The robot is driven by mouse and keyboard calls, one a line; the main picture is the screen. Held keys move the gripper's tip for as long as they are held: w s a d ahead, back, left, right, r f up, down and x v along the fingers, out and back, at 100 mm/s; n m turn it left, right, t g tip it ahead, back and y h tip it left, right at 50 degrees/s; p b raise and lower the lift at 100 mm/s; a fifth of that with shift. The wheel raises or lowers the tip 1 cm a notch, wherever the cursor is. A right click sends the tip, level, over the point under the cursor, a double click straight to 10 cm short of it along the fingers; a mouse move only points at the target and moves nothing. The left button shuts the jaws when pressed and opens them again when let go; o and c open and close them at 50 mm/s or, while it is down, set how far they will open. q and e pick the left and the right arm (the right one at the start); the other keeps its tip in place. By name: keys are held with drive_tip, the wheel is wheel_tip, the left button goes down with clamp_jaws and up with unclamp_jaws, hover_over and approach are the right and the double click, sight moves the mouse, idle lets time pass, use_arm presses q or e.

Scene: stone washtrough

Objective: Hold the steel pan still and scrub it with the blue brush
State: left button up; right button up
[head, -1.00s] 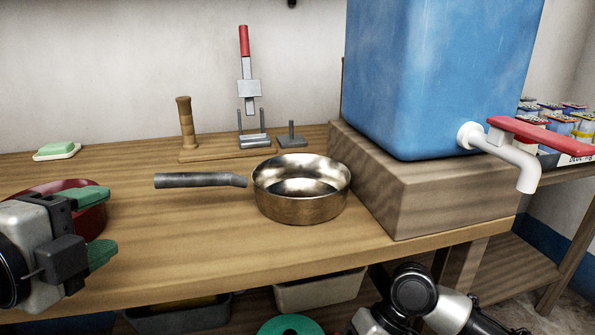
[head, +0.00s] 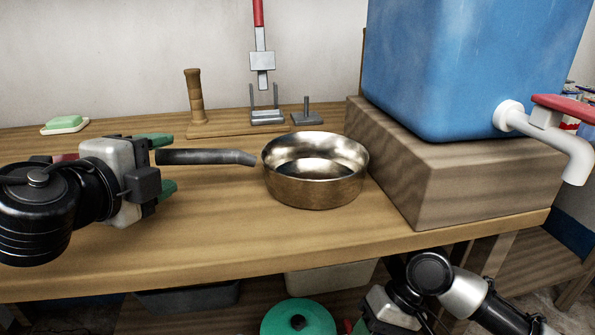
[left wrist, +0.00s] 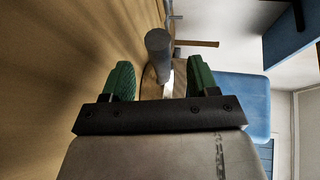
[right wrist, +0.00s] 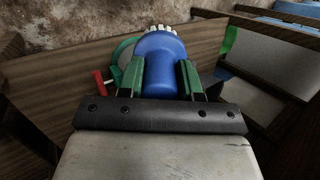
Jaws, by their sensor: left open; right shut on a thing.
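The steel pan (head: 316,185) stands upright on the wooden table, its dark handle (head: 205,157) pointing left. My left gripper (head: 168,163) is open at the handle's free end. In the left wrist view the handle (left wrist: 158,45) shows between and beyond the green fingers (left wrist: 153,82); I cannot tell whether they touch it. My right gripper (right wrist: 161,78) is shut on the blue brush (right wrist: 160,65), whose white bristles (right wrist: 160,29) point away from the gripper. In the head view my right arm is low at the bottom right, beyond the table's front edge, and the brush cannot be made out.
A blue water tank (head: 455,70) with a white tap (head: 545,140) stands on a wooden block (head: 450,185) right of the pan. Behind the pan are a wooden stand (head: 195,98) and green soap (head: 64,122). Below the table are a green round thing (head: 298,318) and bins.

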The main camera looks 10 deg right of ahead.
sight(172, 159)
use_arm(q)
drive_tip(key=shift+x, duration=2.25)
clamp_jaws()
